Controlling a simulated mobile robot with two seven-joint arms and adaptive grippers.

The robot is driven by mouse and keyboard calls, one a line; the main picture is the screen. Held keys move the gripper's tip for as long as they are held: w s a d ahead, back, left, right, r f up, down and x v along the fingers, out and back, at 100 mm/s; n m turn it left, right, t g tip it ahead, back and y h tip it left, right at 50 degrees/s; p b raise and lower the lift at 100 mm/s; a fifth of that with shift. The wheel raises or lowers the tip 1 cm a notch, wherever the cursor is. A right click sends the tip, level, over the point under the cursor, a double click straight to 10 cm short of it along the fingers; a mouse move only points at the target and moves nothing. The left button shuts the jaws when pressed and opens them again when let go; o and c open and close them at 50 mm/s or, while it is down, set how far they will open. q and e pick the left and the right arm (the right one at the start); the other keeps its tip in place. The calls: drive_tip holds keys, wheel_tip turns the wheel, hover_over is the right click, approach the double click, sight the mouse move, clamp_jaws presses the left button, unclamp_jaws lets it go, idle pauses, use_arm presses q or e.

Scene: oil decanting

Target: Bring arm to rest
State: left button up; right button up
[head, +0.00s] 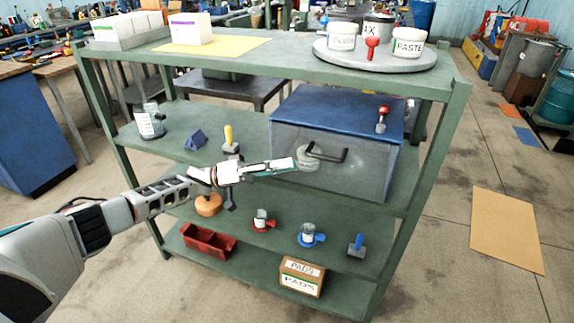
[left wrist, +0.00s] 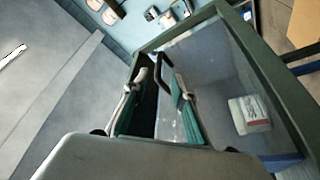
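My left arm (head: 155,200) reaches in from the left, in front of the green shelf rack. My left gripper (head: 285,165) is at middle-shelf height, in front of the left part of the blue-topped cabinet (head: 340,112). Its fingertips appear close to the black handle (head: 328,154) on the clear front; I cannot tell whether they touch. In the left wrist view the gripper (left wrist: 160,90) has its two fingers apart with nothing held between them. The handle (left wrist: 165,72) shows just beyond the fingers. My right gripper is in neither view.
A labelled white container (head: 308,158) is behind the clear front. A red-knobbed item (head: 382,119) stands on the cabinet. The upper shelf holds a round tray (head: 340,55) with jars. Lower shelves hold a red bin (head: 208,243) and a PADS box (head: 302,278).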

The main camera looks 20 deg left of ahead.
use_arm(q)
drive_tip(key=s+d+f+n+t+y, duration=0.1)
drive_tip(key=s+d+f+t+y, duration=0.4)
drive_tip(key=f, duration=0.4)
drive_tip(key=s+d+f+n+t+y, duration=0.25)
drive_tip(key=s+d+f+t, duration=0.25)
drive_tip(key=d+f, duration=0.35)
drive_tip(key=s+a+f+m+g+y, duration=0.1)
drive_tip(key=s+a+f+g+y, duration=0.1)
drive_tip(key=s+a+f+y, duration=0.3)
drive_tip(key=s+a+f+g+y, duration=0.2)
drive_tip(key=s+a+f+y, duration=0.3)
drive_tip(key=s, duration=0.9)
wheel_tip(320, 180, down, 5)
drive_tip(key=shift+s+a+r+m, duration=0.15)
drive_tip(key=shift+a+m, duration=0.2)
drive_tip(key=shift+a, duration=0.6)
